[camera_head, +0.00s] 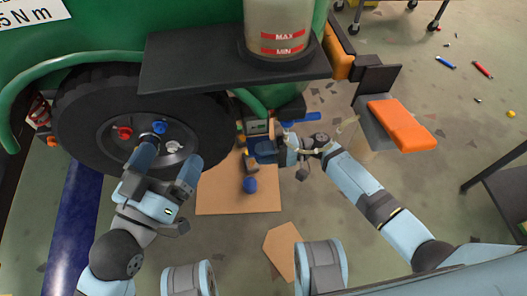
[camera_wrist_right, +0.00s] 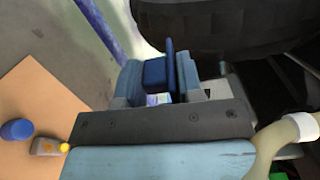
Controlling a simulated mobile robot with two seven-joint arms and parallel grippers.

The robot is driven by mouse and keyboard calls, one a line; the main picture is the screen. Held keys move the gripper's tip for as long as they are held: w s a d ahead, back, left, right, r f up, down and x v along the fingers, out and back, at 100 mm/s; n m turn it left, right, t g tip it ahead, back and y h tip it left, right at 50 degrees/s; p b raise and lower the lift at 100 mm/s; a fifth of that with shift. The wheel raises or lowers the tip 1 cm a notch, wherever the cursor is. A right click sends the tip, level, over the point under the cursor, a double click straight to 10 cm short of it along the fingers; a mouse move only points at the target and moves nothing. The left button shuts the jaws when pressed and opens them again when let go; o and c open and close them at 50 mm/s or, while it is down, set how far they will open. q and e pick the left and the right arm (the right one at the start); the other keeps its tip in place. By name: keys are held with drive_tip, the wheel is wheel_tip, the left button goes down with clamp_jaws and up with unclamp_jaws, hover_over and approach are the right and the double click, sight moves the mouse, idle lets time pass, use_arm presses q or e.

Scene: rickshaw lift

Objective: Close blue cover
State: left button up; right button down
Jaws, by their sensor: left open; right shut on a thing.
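The dark blue cover (camera_wrist_right: 156,72) sits between the two light blue fingers of my right gripper (camera_wrist_right: 158,84) in the right wrist view. In the head view, my right gripper (camera_head: 272,150) is below a small box with a display (camera_head: 257,127), under the dark shelf. The fingers are shut on the cover and partly hide it. A pale display patch shows just below the cover in the wrist view; how far the cover is open is hard to tell. My left gripper (camera_head: 168,165) is open in front of the black wheel (camera_head: 85,115), with a blue wheel nut near its fingertips.
A clear tank (camera_head: 278,25) stands on a dark shelf (camera_head: 190,70) above the box. A cardboard sheet (camera_head: 225,205) lies on the floor with a blue-capped thing (camera_head: 250,185). An orange block (camera_head: 400,125) juts out at right.

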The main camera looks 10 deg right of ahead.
drive_tip(key=c, duration=0.9)
unclamp_jaws()
use_arm(q)
wheel_tip(320, 180, up, 3)
drive_tip(key=shift+a+f+t+p, duration=0.1)
drive_tip(key=shift+t+p, duration=0.5)
drive_tip(key=shift+p, duration=0.4)
use_arm(e)
drive_tip(key=d, duration=1.3)
drive_tip(key=shift+d, duration=0.4)
use_arm(q)
drive_tip(key=shift+s, duration=0.15)
use_arm(e)
drive_tip(key=shift+f, duration=0.1)
